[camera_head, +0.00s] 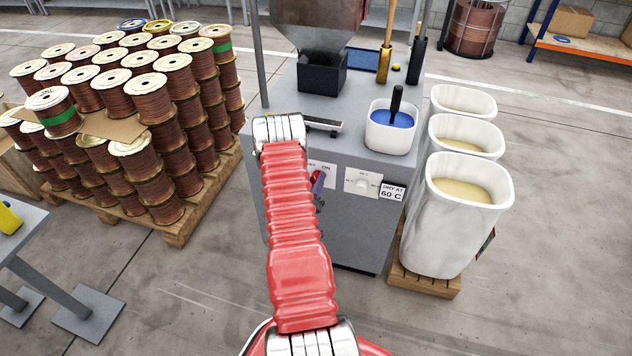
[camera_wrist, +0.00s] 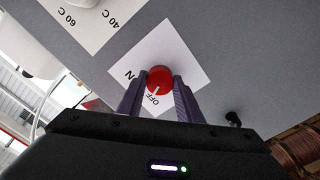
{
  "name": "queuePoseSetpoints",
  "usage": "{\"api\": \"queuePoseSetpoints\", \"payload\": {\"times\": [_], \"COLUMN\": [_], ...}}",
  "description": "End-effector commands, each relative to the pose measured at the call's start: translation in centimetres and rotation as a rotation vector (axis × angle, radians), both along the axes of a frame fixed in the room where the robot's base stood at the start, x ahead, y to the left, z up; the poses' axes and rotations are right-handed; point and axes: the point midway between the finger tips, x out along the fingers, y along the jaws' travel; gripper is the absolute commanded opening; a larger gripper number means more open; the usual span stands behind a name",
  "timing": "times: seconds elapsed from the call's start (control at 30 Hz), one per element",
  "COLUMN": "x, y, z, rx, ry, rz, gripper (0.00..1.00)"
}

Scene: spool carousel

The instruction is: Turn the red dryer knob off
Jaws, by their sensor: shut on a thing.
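The red dryer knob (camera_wrist: 160,76) sits on a white label plate on the grey dryer front. In the wrist view my gripper (camera_wrist: 159,84) has one dark finger on each side of it and is shut on it. A white pointer mark on the knob is toward the word OFF (camera_wrist: 152,100). Part of the word ON shows at the plate's left corner. In the head view the knob (camera_head: 317,179) is a small red spot, partly hidden by a finger and my red arm.
A temperature dial (camera_head: 362,184) and a "DRY AT 60 C" sign (camera_head: 392,192) are right of the knob. A white bucket (camera_head: 391,139) with blue contents stands on the dryer. White bins (camera_head: 440,245) stand to the right; a pallet of spools (camera_head: 185,228) stands to the left.

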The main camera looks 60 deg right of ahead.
Motion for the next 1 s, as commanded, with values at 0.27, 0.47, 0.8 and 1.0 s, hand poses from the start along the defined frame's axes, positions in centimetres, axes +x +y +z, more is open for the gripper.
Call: {"api": "queuePoseSetpoints", "payload": {"times": [0.27,0.47,0.8,1.0], "x": [0.55,0.63,0.68,0.66], "y": [0.26,0.29,0.31,0.30], "z": [-0.08,-0.11,-0.15,-0.16], "rx": [-0.027,-0.036,-0.038,-0.037], "ry": [0.175,0.234,0.249,0.248], "rz": [0.013,0.016,0.017,0.016], "gripper": [0.10,0.10,0.10,0.38]}}
